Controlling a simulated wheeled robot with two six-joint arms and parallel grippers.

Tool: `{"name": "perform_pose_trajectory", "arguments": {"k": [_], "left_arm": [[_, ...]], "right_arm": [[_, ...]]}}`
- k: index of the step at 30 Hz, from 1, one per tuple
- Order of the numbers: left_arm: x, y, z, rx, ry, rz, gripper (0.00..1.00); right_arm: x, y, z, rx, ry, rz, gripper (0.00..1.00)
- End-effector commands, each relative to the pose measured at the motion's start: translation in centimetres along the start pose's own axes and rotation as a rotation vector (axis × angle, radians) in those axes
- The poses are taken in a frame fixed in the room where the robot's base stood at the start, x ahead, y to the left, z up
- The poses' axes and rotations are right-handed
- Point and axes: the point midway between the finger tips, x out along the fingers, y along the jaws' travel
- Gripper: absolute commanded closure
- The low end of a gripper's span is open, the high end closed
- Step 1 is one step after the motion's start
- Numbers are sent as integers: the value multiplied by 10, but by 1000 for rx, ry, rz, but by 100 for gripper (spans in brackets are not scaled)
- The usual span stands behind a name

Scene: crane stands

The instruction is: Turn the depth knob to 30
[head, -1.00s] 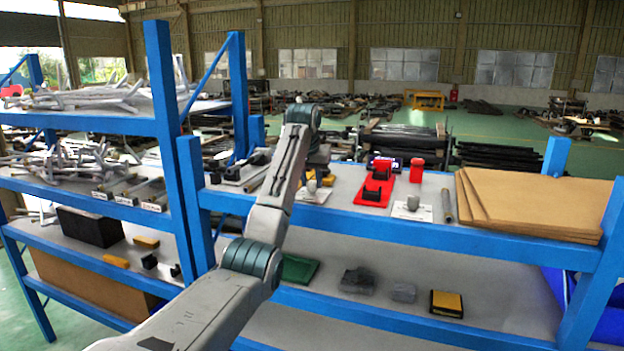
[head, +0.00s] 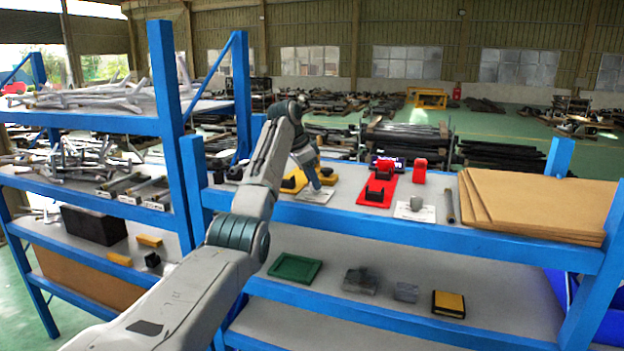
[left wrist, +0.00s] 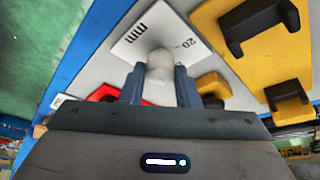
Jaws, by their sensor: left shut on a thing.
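My left gripper (head: 315,184) reaches down over a white card (head: 318,196) on the upper shelf. In the left wrist view the two blue-grey fingers (left wrist: 160,85) are shut on a pale grey rounded knob (left wrist: 160,62), one finger on each side. The knob sits on the card (left wrist: 185,28), where "mm" and "20" can be read beside it. Other marks on the card and any pointer on the knob are hidden or too small to read. A second grey knob (head: 416,203) stands on another white card (head: 402,212) to the right. My right gripper is not in view.
Yellow holders with black brackets (left wrist: 262,35) lie close beside the gripped knob. A red plate (head: 376,195) with black blocks, a small display (head: 386,163) and a red block (head: 420,165) stand to the right. Brown boards (head: 530,205) fill the shelf's right end.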

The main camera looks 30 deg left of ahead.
Motion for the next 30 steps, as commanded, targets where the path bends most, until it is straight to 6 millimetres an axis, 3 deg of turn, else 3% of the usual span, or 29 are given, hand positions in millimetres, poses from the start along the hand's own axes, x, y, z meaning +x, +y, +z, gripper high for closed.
{"name": "perform_pose_trajectory", "arguments": {"k": [12, 30], "left_arm": [[2, -1, -1, 271, 0, 116, 95], [4, 0, 0, 363, -4, 157, 95]], "right_arm": [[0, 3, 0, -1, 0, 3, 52], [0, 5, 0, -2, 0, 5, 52]]}}
